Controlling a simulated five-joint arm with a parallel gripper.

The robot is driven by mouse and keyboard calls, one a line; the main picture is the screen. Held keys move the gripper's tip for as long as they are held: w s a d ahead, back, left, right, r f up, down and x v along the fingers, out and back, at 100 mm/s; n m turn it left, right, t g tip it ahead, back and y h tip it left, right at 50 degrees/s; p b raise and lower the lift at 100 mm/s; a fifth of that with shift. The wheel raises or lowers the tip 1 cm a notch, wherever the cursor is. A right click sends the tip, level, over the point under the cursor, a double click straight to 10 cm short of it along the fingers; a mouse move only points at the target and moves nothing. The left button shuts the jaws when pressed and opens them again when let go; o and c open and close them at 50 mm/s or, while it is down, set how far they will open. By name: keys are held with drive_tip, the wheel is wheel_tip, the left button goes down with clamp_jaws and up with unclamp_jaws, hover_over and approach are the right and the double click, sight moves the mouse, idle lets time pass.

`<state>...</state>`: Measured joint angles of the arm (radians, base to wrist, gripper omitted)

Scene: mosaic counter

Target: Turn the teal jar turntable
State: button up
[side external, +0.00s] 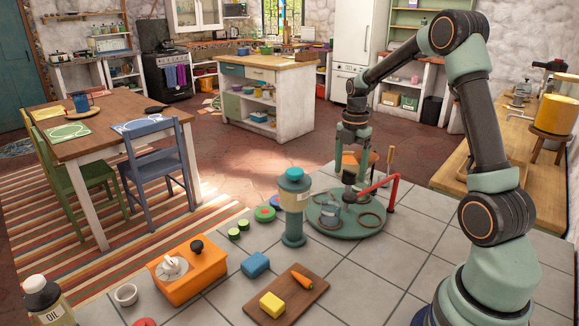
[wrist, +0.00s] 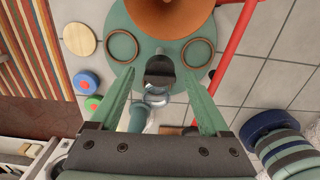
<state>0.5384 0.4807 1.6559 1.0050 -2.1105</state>
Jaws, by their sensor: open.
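The teal turntable (side external: 347,231) is a round disc on the tiled counter, with brown rings, a clear glass jar (side external: 330,211) and a dark upright knob (side external: 349,182) on it. In the wrist view the turntable (wrist: 160,46) shows two brown rings and a large orange round piece (wrist: 172,15) at the top. My gripper (wrist: 158,73) is open above the turntable, its two green fingers spread on either side of the dark knob (wrist: 160,70). I cannot tell whether they touch it. The glass jar (wrist: 155,97) shows between the fingers, partly hidden.
A tall teal canister (side external: 293,208) stands close on the left. An orange box (side external: 188,270), a blue block (side external: 255,264) and a wooden board (side external: 308,299) lie in front. Bare tiles (side external: 428,208) are to the right.

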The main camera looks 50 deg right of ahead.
clamp_jaws()
idle(1.5)
